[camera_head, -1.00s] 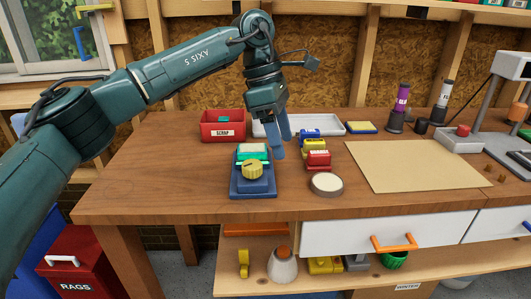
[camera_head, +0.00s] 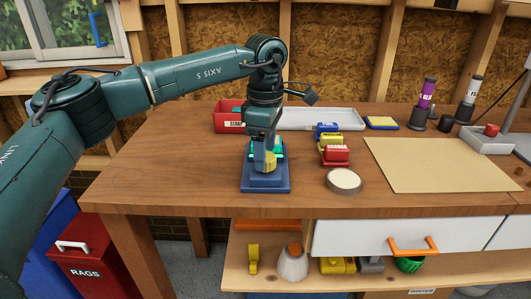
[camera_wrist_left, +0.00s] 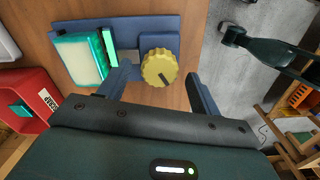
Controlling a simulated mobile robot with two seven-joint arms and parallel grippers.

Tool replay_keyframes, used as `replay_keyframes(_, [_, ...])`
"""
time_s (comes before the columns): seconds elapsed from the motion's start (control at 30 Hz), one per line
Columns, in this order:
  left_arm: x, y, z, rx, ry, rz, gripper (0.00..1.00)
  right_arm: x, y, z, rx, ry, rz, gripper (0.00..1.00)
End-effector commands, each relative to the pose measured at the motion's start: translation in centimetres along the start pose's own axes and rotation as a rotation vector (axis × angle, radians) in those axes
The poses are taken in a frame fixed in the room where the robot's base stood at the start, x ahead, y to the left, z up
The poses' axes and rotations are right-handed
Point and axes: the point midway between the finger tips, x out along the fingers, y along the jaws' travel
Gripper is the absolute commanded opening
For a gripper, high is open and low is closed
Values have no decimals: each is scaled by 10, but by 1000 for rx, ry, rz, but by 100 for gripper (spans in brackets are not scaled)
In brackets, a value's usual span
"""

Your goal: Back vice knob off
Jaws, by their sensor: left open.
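The vice is a blue block (camera_head: 266,186) near the bench's front left, also in the left wrist view (camera_wrist_left: 165,24). A teal-green piece (camera_wrist_left: 80,60) sits in its jaws. The yellow ridged knob (camera_wrist_left: 159,67) is on the vice, with a dark line on its face; it shows partly in the head view (camera_head: 270,163). My left gripper (camera_head: 263,160) points down over the vice and hides part of it. In the left wrist view its open fingers (camera_wrist_left: 160,76) lie one on each side of the knob, with gaps showing. I cannot tell their exact depth. My right gripper is not in view.
A red scrap bin (camera_head: 229,117) stands behind the vice, with a grey tray (camera_head: 335,120) beside it. Blue, yellow and red blocks (camera_head: 335,155) and a round pale disc (camera_head: 343,181) lie to the right. A tan mat (camera_head: 440,165) covers the bench further right.

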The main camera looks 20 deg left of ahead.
Motion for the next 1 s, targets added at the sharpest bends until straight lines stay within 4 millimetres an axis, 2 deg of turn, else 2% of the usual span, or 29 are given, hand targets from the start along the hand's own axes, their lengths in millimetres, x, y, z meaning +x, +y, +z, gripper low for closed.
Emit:
replay_keyframes(0.17, [11,0,0,0,-1,1,64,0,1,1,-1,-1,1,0])
replay_keyframes(0.43, [13,0,0,-1,-1,1,64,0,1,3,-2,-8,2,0])
replay_keyframes(1.0, [12,0,0,0,-2,0,19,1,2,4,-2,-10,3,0])
